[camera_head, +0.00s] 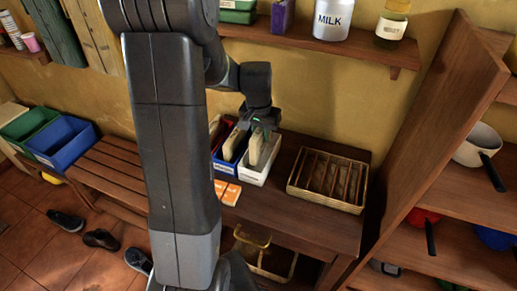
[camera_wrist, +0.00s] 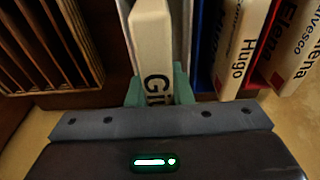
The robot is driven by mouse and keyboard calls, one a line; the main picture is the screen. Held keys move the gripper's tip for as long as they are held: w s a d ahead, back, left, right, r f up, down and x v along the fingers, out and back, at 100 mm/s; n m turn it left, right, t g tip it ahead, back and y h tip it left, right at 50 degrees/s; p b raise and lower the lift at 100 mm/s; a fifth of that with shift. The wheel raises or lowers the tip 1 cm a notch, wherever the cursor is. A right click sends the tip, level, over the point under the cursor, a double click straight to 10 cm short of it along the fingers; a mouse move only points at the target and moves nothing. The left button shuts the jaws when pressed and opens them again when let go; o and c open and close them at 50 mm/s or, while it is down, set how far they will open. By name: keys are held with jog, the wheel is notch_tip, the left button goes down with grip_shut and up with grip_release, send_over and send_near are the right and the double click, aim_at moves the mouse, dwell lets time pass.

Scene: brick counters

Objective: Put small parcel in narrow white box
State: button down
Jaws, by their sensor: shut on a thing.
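My gripper (camera_head: 262,128) is above the narrow white box (camera_head: 253,178) on the dark wooden counter. Its green fingers (camera_wrist: 158,90) are shut on a small cream parcel (camera_wrist: 152,40) with dark lettering starting "Gi". The parcel (camera_head: 257,148) is roughly upright, and its lower part appears to be between the white box's walls. The white box's walls also show on both sides of the parcel in the wrist view (camera_wrist: 184,30). I cannot tell whether the parcel touches the box floor.
A blue box (camera_head: 219,165) just left of the white box holds a parcel marked "Hugo" (camera_wrist: 237,45). A red box beyond it holds another (camera_wrist: 298,50). A slatted wicker tray (camera_head: 327,205) stands to the right. Orange-and-white packets (camera_head: 229,192) lie in front.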

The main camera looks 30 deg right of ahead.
aim_at(261, 146)
jog(key=shift+f, duration=2.6)
jog(key=shift+f, duration=0.1)
jog(key=c, duration=1.3)
grip_release()
jog(key=r, duration=0.4)
jog(key=a+r, duration=0.1)
jog(key=r, duration=0.3)
jog(key=s+r, duration=0.1)
jog(key=r, duration=0.3)
jog(key=shift+a, duration=0.25)
